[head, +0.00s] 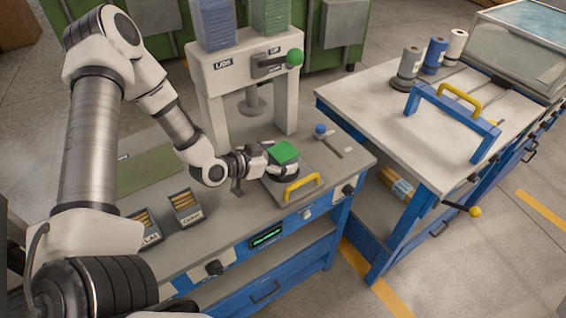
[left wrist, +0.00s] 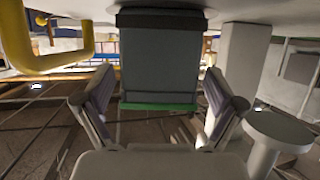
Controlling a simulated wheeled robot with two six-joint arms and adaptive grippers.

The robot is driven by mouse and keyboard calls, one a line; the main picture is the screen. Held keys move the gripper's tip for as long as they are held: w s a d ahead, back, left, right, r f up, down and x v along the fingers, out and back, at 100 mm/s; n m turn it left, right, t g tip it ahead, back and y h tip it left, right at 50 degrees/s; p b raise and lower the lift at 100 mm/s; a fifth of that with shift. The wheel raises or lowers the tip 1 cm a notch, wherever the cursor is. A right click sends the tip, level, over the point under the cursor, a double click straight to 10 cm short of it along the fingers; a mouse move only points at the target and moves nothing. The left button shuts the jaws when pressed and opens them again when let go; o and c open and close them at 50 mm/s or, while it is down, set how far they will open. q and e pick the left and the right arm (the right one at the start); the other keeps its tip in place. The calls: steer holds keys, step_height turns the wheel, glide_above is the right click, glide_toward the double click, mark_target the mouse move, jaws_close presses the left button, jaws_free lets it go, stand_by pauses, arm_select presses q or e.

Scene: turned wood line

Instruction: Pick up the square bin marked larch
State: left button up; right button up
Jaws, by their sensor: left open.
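Two small dark open bins with wooden pieces stand at the front left of the bench in the head view: one (head: 186,222) right of the other (head: 151,240). Each has a light front label; I cannot read either surely as larch. My left gripper (head: 274,161) is open at a dark container with a green top (head: 284,152), right of both bins. In the left wrist view the dark container (left wrist: 158,60) and its green edge (left wrist: 158,106) appear between or just beyond the spread fingers; contact is unclear. My right gripper is not in view.
A yellow handle (head: 302,186) stands close right of the green-topped container. A white press frame (head: 247,68) labelled LIDS rises behind it. A blue knob (head: 320,130) is farther right. A second table (head: 390,125) with a blue frame stands at right.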

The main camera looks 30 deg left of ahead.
arm_select(q)
steer(key=shift+w+d+f, duration=0.25)
steer(key=shift+w, duration=0.25)
steer(key=shift+s+a, duration=0.1)
steer(key=c, duration=1.3)
steer(key=shift+r, duration=0.1)
steer(key=shift+c, duration=0.2)
